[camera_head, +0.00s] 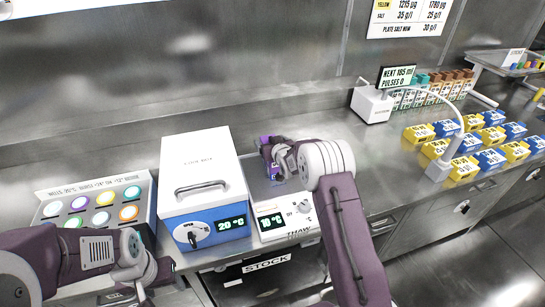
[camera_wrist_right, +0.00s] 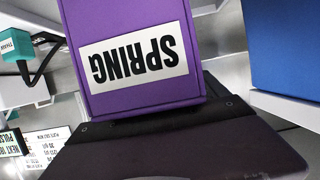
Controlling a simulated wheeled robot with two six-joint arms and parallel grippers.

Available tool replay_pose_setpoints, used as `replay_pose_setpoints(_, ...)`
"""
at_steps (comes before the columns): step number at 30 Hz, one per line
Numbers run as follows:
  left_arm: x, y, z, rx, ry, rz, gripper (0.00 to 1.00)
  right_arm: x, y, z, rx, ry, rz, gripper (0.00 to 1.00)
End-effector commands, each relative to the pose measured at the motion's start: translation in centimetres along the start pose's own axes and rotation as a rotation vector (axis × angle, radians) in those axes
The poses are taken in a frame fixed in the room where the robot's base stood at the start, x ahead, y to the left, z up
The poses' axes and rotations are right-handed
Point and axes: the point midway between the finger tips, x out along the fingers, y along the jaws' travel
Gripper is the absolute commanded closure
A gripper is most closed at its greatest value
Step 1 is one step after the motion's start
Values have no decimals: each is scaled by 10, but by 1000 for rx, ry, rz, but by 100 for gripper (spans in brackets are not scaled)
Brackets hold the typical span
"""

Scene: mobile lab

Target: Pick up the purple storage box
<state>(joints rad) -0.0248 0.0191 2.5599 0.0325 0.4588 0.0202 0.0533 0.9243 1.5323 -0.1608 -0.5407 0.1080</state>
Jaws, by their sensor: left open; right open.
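The purple storage box (camera_wrist_right: 130,50) fills the upper middle of the right wrist view. It bears a white label reading SPRING, seen upside down. In the head view only small purple parts of it (camera_head: 265,140) show behind my right gripper (camera_head: 272,162), above the top of the white THAW unit (camera_head: 285,215). My right gripper's dark body (camera_wrist_right: 170,145) is close up against the box in the wrist view. Its jaws are open, and the fingertips are largely hidden. My left gripper (camera_head: 140,290) is open and empty at the lower left, in front of the counter.
A white and blue cooler box (camera_head: 205,165) showing 20 °C stands directly left of the THAW unit. A tray of coloured round lids (camera_head: 45,215) is further left. Several yellow and blue boxes (camera_head: 490,160) and a lamp-like white arm (camera_head: 440,170) stand right. The counter between is clear.

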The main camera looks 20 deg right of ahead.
Motion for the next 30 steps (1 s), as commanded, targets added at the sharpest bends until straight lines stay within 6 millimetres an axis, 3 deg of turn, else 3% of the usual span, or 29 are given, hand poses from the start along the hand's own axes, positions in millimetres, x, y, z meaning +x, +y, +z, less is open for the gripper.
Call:
replay_pose_setpoints(2,0,0,0,0,0,0,43,0,0,0,0,0,0,17)
replay_pose_setpoints(11,0,0,0,0,0,0,43,0,0,0,0,0,0,98)
replay_pose_setpoints(23,0,0,0,0,0,0,43,-2,0,-6,0,2,0,100)
replay_pose_setpoints(30,1,0,0,0,0,0,43,-15,0,-43,-1,7,0,100)
